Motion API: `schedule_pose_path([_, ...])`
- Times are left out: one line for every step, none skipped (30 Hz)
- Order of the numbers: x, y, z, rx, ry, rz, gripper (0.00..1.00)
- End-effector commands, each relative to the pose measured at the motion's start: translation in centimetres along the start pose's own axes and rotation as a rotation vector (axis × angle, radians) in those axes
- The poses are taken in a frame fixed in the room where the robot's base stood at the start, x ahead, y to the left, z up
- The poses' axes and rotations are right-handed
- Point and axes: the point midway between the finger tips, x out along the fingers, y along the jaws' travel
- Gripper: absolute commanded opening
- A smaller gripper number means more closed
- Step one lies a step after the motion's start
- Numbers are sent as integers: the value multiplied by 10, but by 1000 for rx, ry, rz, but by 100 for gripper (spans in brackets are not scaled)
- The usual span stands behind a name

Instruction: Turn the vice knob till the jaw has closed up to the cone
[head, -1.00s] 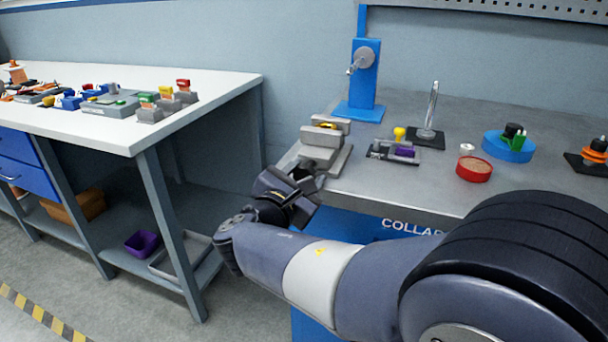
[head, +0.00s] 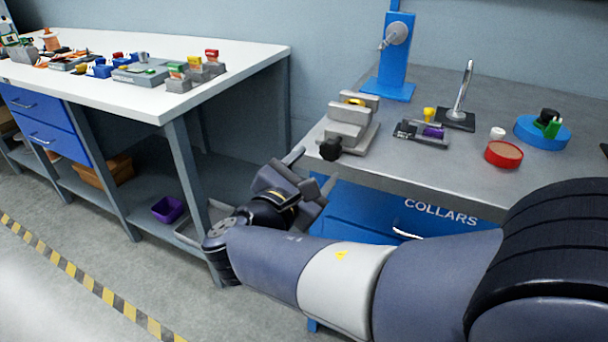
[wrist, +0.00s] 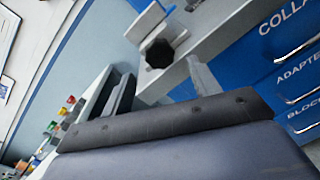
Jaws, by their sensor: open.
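The grey vice (head: 349,133) stands at the left front corner of the grey bench. Its black knob (head: 330,149) is on the near end and also shows in the wrist view (wrist: 159,53). A small yellow piece (head: 356,101), perhaps the cone, shows at the top of the vice's rear part; I cannot tell the gap between it and the jaw. My gripper (head: 311,170) is open and empty, just in front of the bench edge, pointing at the knob. In the wrist view its fingers (wrist: 163,85) are spread, with the knob beyond them, apart from both.
A blue stand (head: 390,55) rises behind the vice. A grey fixture with yellow and purple parts (head: 421,133) and a metal post (head: 463,95) stand to its right. The blue drawer front (head: 370,215) lies below the bench edge. A white table (head: 150,90) is at left.

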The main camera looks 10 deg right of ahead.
Motion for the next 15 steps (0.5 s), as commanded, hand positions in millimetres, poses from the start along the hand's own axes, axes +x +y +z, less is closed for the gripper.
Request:
schedule_pose_path([-8, 1, 0, -1, 2, 4, 58])
schedule_pose_path([-12, 1, 0, -1, 3, 3, 58])
schedule_pose_path([-16, 1, 0, -1, 2, 3, 58])
schedule_pose_path([-19, 1, 0, -1, 2, 3, 58])
schedule_pose_path([-22, 1, 0, -1, 2, 2, 58])
schedule_pose_path([-25, 0, 0, -1, 2, 1, 58])
schedule_pose_path([-27, 0, 0, -1, 2, 0, 58])
schedule_pose_path([-29, 0, 0, -1, 2, 0, 58])
schedule_pose_path([-31, 0, 0, -1, 1, 0, 58])
schedule_pose_path([-32, 0, 0, -1, 1, 0, 58])
schedule_pose_path([-33, 0, 0, -1, 0, -1, 58])
schedule_pose_path([-34, -1, 0, -1, 0, -1, 58])
schedule_pose_path([-34, -1, 0, -1, 0, -1, 58])
schedule_pose_path([-34, -1, 0, -1, 0, -2, 58])
schedule_pose_path([-34, -1, 0, -1, 0, -2, 58])
